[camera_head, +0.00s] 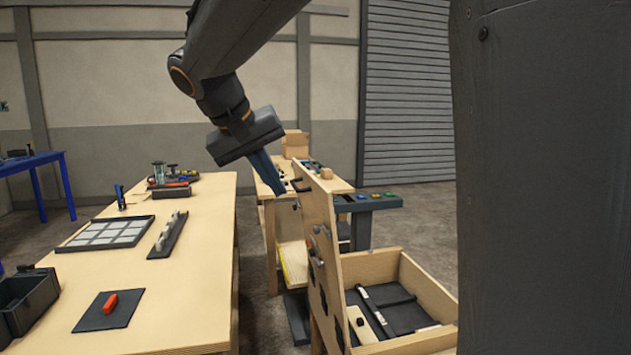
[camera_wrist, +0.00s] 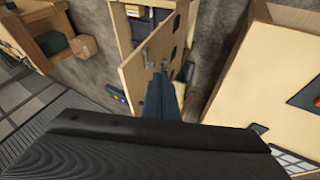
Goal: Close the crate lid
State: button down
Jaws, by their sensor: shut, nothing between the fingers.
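The wooden crate (camera_head: 432,287) stands at the lower right in the head view, with dark trays and small parts inside. Its lid (camera_head: 319,240) is open and stands upright along the crate's left side. It has metal fittings on its outer face. In the wrist view the lid (camera_wrist: 138,75) shows as a pale panel just beyond my fingers. My gripper (camera_head: 279,191) is shut and empty, pointing down close to the lid's top edge. The fingertips also show in the wrist view (camera_wrist: 161,78). I cannot tell whether they touch the lid.
A long workbench (camera_head: 190,290) stands on the left with a grid tray (camera_head: 108,232), a narrow rack (camera_head: 168,235) and a dark plate (camera_head: 97,318). A dark stand with colored buttons (camera_head: 370,201) is behind the crate. A floor gap separates bench and crate.

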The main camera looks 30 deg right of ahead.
notch_tip(320, 180, up, 4)
jog(key=w+d+f+p, duration=0.2)
jog(key=d+f+p, duration=0.1)
jog(key=d+f, duration=0.4)
jog(key=shift+d+m+h+p, duration=0.3)
jog(key=shift+d+m+h, duration=0.1)
jog(key=shift+d, duration=1.3)
jog(key=shift+r, duration=0.1)
